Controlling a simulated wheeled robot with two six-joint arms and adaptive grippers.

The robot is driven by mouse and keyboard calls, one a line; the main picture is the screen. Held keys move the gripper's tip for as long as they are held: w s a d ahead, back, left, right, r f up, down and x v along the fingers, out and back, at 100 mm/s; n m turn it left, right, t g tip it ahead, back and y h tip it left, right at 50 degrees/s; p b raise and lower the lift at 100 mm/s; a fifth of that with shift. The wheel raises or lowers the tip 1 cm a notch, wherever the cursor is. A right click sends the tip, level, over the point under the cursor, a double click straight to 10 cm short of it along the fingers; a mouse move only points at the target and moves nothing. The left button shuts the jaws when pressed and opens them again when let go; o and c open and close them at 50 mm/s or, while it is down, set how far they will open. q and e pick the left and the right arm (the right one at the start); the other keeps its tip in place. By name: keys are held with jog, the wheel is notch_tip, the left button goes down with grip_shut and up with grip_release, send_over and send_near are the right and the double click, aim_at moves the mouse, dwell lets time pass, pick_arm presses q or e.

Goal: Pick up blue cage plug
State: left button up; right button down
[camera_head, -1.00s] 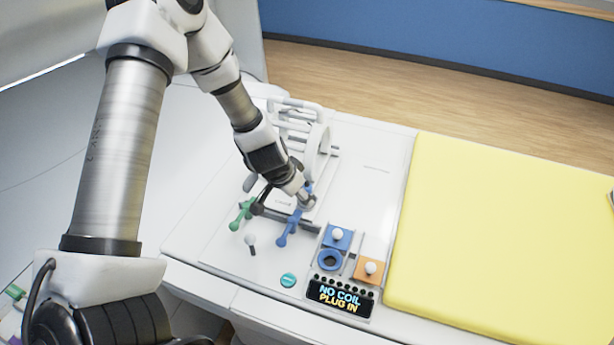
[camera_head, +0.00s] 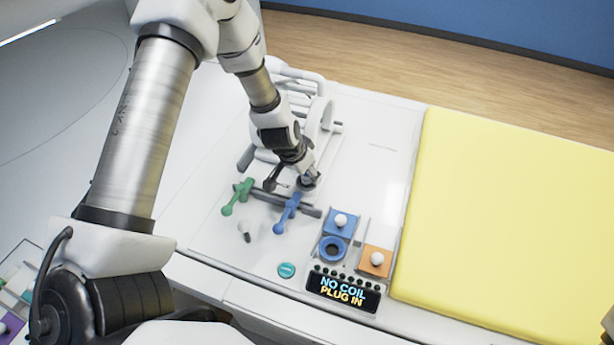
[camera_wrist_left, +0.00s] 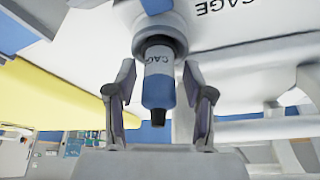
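The blue cage plug (camera_wrist_left: 158,78) shows in the left wrist view as a blue and white cylinder with a dark tip and "CAGE" lettering. It is set in a grey collar (camera_wrist_left: 160,32) on the white cage part. My left gripper (camera_wrist_left: 160,92) is open, with one finger on each side of the plug. I see gaps between the fingers and the plug. In the head view my left gripper (camera_head: 308,180) is low at the front of the white cage (camera_head: 318,118); the plug is not clearly visible there.
Green (camera_head: 236,198) and blue (camera_head: 289,212) branched pieces lie on a dark bar near the gripper. To the right are a blue socket block (camera_head: 333,249), an orange block (camera_head: 375,261) and a "NO COIL PLUG IN" display (camera_head: 343,290). A yellow pad (camera_head: 510,205) covers the right.

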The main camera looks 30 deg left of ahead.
pick_arm(q)
jog(key=shift+s+r, duration=0.2)
jog(key=shift+s, duration=0.05)
grip_shut()
jog(key=shift+w+f, duration=0.1)
jog(key=shift+f, duration=0.05)
notch_tip(320, 180, up, 10)
jog(key=p, duration=0.6)
jog(key=shift+p, duration=0.35)
jog(key=shift+w, duration=0.2)
jog(key=shift+s, duration=0.1)
